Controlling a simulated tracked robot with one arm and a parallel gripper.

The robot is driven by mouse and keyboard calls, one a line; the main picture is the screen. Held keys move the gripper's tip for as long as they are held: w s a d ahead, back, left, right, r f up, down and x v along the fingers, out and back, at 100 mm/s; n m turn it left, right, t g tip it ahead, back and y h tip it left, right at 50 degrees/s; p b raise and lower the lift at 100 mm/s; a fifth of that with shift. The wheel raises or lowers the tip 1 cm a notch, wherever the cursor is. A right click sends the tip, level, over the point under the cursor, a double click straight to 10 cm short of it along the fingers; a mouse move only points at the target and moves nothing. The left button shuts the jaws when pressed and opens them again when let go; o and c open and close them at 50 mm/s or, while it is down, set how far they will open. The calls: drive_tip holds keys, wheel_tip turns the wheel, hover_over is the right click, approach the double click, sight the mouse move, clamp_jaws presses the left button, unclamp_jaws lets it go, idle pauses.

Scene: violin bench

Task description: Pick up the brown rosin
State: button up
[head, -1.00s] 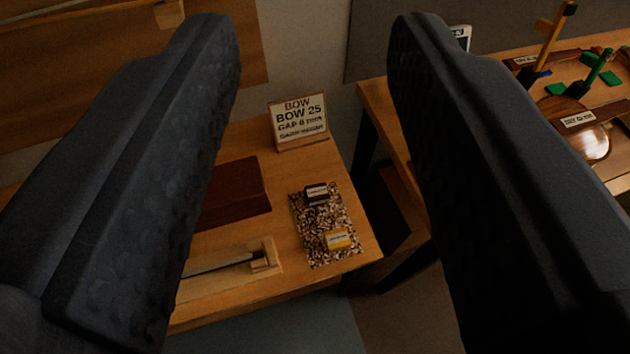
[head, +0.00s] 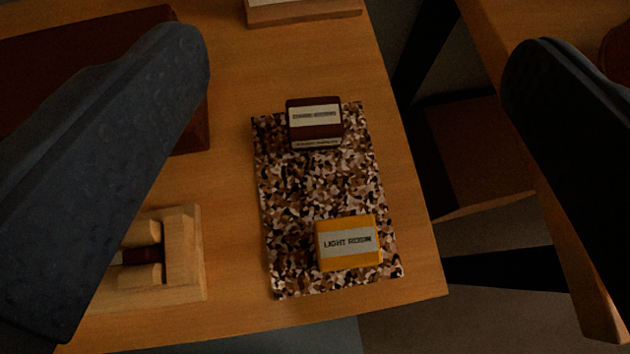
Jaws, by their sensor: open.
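The brown rosin (head: 314,131) is a small dark brown block with a white label. It sits at the far end of a speckled brown, black and cream mat (head: 322,185) on the wooden bench. A yellow-orange block labelled "LIGHT ROSIN" (head: 348,262) sits at the near end of the same mat. My gripper (head: 360,60) is open and empty, its two dark fingers wide apart at the left and right of the picture. Both rosins show between the fingers, apart from them. How high the fingers are above the bench I cannot tell.
A dark red-brown box (head: 180,110) lies left of the mat, partly behind my left finger. A wooden holder (head: 182,250) is at the lower left. A sign's wooden base (head: 305,12) stands beyond the mat. The bench ends at right, with a gap before another table (head: 530,30).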

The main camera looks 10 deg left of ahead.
approach(314, 129)
drive_tip(key=shift+g+y, duration=0.4)
drive_tip(key=x, duration=0.2)
drive_tip(key=b+x, duration=0.1)
drive_tip(key=x, duration=0.1)
drive_tip(key=r+x, duration=0.1)
drive_tip(key=x, duration=0.1)
drive_tip(key=shift+w+a, duration=0.1)
drive_tip(key=shift+w, duration=0.35)
drive_tip(key=shift+d+f+b+x, duration=0.15)
drive_tip(key=shift+b+x, duration=0.3)
drive_tip(key=shift+x, duration=0.85)
drive_tip(key=shift+d+f+b+x, duration=0.15)
drive_tip(key=shift+b+x, duration=0.25)
drive_tip(key=shift+x, duration=0.9)
drive_tip(key=shift+s, duration=0.15)
drive_tip(key=c, duration=1.2)
